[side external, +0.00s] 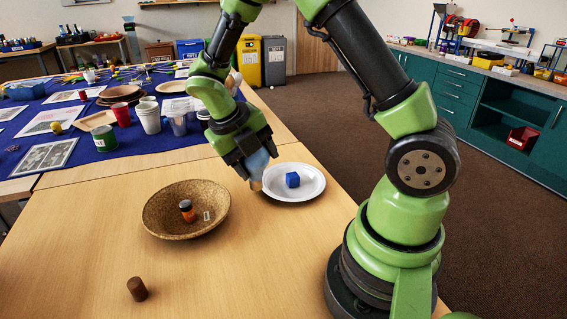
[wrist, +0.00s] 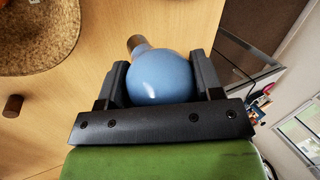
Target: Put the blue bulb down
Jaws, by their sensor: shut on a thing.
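The blue bulb (wrist: 160,76) is between the two fingers of my gripper (wrist: 165,82) in the wrist view, with its brownish base pointing away from the palm. In the side view my gripper (side external: 248,165) is shut on the bulb (side external: 257,166), at the left edge of a white plate (side external: 290,196). The bulb's base end points down near the plate's rim. I cannot tell whether it touches the plate or the table.
A woven bowl (side external: 160,220) holding a small orange and dark object (side external: 187,211) stands left of the plate. A brown cylinder (side external: 137,289) stands at the front left. A blue-covered table (side external: 90,155) behind carries cups and plates. The table front is mostly clear.

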